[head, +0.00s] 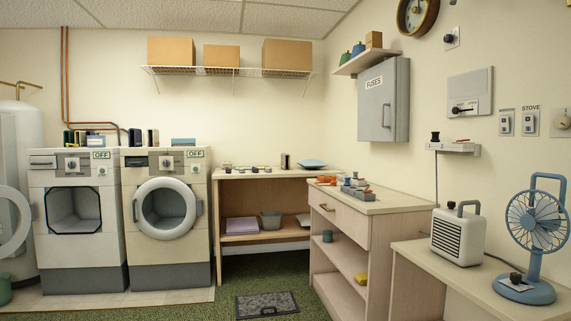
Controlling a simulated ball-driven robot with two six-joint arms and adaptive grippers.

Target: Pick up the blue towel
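I cannot surely tell which thing is the blue towel. A light blue flat thing (312,163) lies on the back counter near the corner and may be a dish or folded cloth. A small blue block-like thing (183,141) sits on top of the right laundry machine. A folded lavender thing (242,225) lies on the shelf under the back counter. All are small and far off. Neither of my grippers shows in the head view.
The left laundry machine (76,232) has its round door (13,219) swung open; the right machine (166,233) is shut. A drawer cabinet (340,232) stands right of centre. A low table (425,259) with a heater (457,238) and blue fan (530,240) is nearer. Green carpet (225,300) has a dark mat (266,305).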

